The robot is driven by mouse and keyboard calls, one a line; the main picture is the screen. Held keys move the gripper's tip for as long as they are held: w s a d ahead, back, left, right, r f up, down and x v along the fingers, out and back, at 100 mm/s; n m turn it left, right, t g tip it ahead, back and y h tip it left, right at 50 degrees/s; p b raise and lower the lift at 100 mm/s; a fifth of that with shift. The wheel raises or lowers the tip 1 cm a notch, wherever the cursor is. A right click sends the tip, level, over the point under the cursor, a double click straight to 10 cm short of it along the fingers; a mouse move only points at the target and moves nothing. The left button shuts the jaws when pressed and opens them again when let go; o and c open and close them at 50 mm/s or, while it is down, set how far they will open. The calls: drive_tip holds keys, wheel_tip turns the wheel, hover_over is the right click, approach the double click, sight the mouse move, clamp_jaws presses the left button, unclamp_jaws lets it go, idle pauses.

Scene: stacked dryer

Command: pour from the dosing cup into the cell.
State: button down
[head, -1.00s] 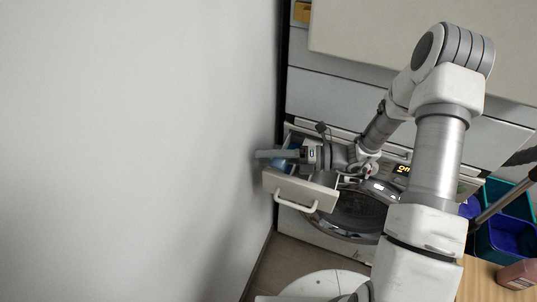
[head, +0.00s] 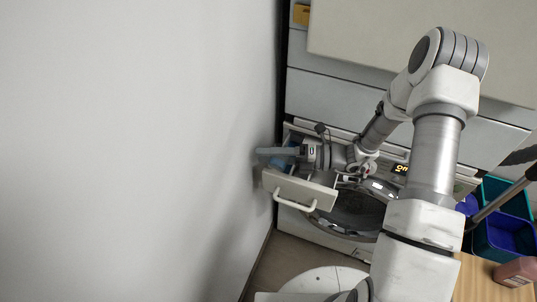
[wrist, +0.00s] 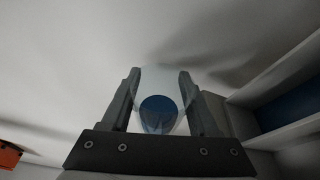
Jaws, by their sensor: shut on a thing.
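In the wrist view my gripper (wrist: 160,100) is shut on the dosing cup (wrist: 161,77), a clear cup held between the two dark fingers. Dark blue shows through or inside the cup; I cannot tell its level. In the head view my gripper (head: 272,152) lies sideways over the left part of the pulled-out drawer (head: 300,190), close to the wall. A blue compartment floor (wrist: 290,104) between pale walls shows at the right of the wrist view. I cannot tell which compartment is the cell, and no stream is visible.
The white wall (head: 140,150) stands close at the left of the drawer. The round machine door (head: 357,215) is below the drawer. Teal and blue bins (head: 505,235) stand at the right, beside a wooden surface (head: 480,280) with a reddish bottle (head: 516,271).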

drive_tip(key=shift+w+r+m+p, duration=0.1)
drive_tip(key=shift+r+m+p, duration=0.15)
drive_tip(key=shift+m+p, duration=0.3)
drive_tip(key=shift+r+m+y+p, duration=0.15)
drive_tip(key=shift+m+y+p, duration=0.2)
drive_tip(key=shift+m, duration=0.1)
drive_tip(key=shift+w+d+r, duration=0.1)
idle(0.4)
drive_tip(key=shift+m+p, duration=0.35)
drive_tip(key=shift+m, duration=0.05)
drive_tip(key=shift+w+r+m+y+p, duration=0.25)
drive_tip(key=shift+m+y+p, duration=0.15)
drive_tip(key=shift+m, duration=0.4)
drive_tip(key=shift+s+f+n+h, duration=0.3)
drive_tip(key=shift+f+n+h, duration=0.05)
drive_tip(key=shift+n, duration=0.75)
